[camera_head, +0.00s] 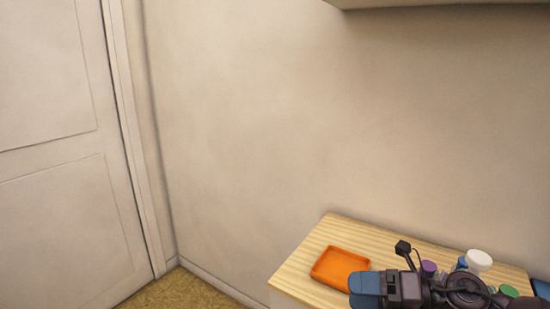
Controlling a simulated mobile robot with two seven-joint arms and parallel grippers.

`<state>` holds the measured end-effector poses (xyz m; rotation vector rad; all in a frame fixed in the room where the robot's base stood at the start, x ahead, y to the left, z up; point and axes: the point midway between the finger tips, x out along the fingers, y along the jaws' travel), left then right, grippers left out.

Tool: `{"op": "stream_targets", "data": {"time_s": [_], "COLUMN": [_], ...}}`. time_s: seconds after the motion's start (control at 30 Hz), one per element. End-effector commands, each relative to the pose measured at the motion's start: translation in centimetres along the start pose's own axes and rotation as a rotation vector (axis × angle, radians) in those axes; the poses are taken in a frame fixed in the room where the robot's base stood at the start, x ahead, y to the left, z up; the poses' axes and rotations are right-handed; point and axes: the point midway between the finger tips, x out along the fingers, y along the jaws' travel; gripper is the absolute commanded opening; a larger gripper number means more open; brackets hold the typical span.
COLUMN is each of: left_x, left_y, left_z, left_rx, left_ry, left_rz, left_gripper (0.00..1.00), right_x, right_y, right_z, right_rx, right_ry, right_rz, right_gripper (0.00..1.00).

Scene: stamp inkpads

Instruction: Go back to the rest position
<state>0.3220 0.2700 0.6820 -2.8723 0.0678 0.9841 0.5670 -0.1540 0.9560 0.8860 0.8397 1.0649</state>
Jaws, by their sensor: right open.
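My right gripper (364,290) comes in from the lower right, over the front of the wooden table, with its blue fingers pointing left. It is open, and I see nothing between its fingers. The fingers overlap the lower right corner of an orange tray (338,265) in the picture; I cannot tell the height between them. The visible part of the tray is empty. My left gripper is not in view.
Behind my right arm on the table (330,229) are a white round-topped item (479,260), a purple item (429,267) and a green item (509,291), partly hidden. A wall stands behind the table. A white door (60,150) is at left. An overhead ledge (420,3) juts out above.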

Motion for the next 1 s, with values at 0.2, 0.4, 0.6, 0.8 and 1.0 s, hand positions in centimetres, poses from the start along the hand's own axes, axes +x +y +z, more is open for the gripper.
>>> {"op": "stream_targets", "data": {"time_s": [0.2, 0.4, 0.6, 0.8, 1.0], "left_x": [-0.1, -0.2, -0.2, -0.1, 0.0], "left_y": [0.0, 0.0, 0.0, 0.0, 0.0], "left_z": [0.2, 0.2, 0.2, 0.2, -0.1], "left_rx": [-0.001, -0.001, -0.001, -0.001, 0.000], "left_ry": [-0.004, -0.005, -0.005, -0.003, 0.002], "left_rz": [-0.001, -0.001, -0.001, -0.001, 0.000], "left_gripper": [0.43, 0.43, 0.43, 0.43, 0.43], "right_x": [-0.2, -2.7, -6.5, -10.9, -14.7], "right_y": [-0.3, -2.6, -6.5, -10.8, -13.4], "right_z": [-1.0, -2.0, -5.0, -11.3, -20.5], "right_rx": [0.327, 0.634, 0.963, 1.330, 1.700], "right_ry": [-0.383, -0.720, -1.055, -1.396, -1.697], "right_rz": [0.163, 0.214, 0.190, 0.079, -0.115], "right_gripper": [0.80, 0.80, 0.80, 0.80, 0.80]}}
